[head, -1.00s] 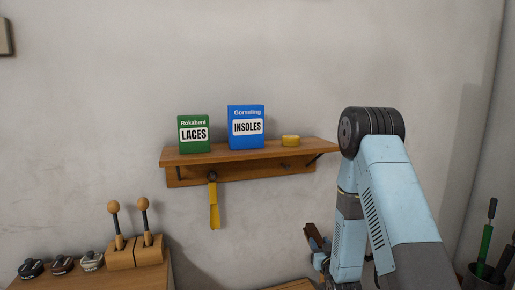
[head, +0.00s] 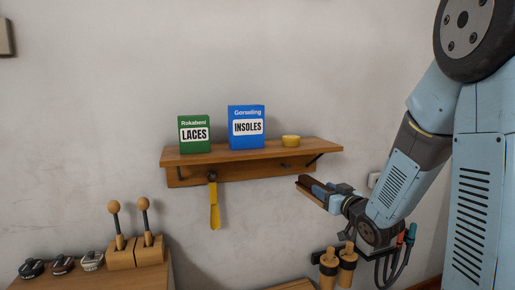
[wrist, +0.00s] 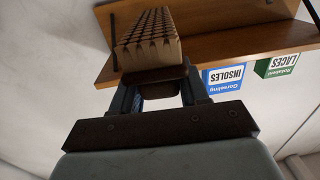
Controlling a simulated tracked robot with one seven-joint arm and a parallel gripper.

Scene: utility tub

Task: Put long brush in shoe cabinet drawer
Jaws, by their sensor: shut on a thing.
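My gripper (head: 316,188) is shut on a brush, in front of the wall near the right end of the shelf. The brush (head: 303,184) shows in the head view as a dark brown piece at the gripper's tip. In the wrist view the brush (wrist: 150,45) is a long block with rows of bristle tufts, held between the fingers (wrist: 158,92) and pointing away from the wrist. Its part between the fingers is partly hidden. No shoe cabinet drawer can be made out; only wooden furniture tops show at the bottom of the head view.
A wooden top (head: 150,278) at lower left holds several small items.

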